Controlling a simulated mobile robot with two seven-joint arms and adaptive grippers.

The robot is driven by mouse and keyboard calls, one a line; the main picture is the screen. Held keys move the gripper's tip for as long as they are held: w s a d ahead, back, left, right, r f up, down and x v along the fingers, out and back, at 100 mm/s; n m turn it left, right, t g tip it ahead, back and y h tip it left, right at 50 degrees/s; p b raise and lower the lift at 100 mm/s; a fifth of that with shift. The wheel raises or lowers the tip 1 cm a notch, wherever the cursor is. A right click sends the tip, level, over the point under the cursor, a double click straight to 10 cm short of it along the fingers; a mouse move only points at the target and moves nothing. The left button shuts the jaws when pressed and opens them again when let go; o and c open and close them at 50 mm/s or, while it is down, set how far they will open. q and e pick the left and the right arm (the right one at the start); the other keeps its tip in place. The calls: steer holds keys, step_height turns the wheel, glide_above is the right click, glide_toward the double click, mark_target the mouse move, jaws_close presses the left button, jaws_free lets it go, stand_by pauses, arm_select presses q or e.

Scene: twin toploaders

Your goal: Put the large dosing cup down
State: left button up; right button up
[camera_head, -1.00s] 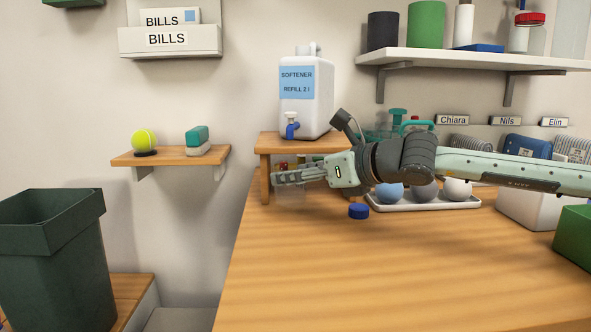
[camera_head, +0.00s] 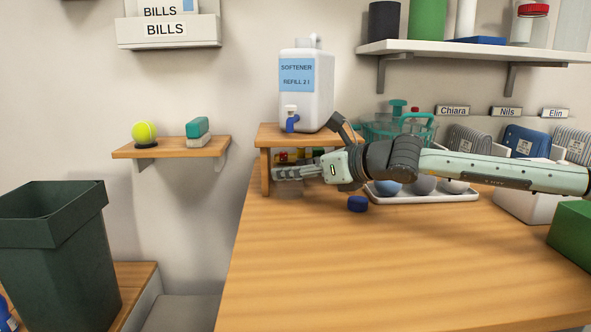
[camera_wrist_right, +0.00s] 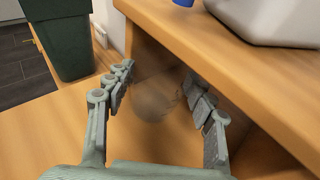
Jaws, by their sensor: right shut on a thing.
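My right gripper (camera_head: 295,173) reaches in from the right, at the front of the small wooden riser (camera_head: 263,180). Its jaws are shut on a clear, nearly invisible large dosing cup (camera_head: 290,188), whose lower part shows faintly just below the fingers. In the right wrist view the cup (camera_wrist_right: 155,100) is a smoky see-through shape between the two fingers (camera_wrist_right: 160,95). It is low over the wooden table (camera_head: 380,270); I cannot tell whether its base touches the wood. My left gripper is not in view.
A softener canister (camera_head: 307,95) with a blue tap (camera_head: 292,124) stands on the riser. A blue cap (camera_head: 357,203) lies right of the cup, near a white tray (camera_head: 425,198) of balls. A dark bin (camera_head: 60,255) stands left. The front of the table is clear.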

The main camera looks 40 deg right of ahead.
steer(key=shift+f, duration=0.1)
steer(key=o, duration=0.8)
steer(key=shift+c, duration=0.2)
steer(key=shift+o, duration=1.3)
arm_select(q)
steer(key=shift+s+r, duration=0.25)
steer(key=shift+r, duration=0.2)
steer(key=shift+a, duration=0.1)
arm_select(e)
steer(key=shift+r, duration=0.2)
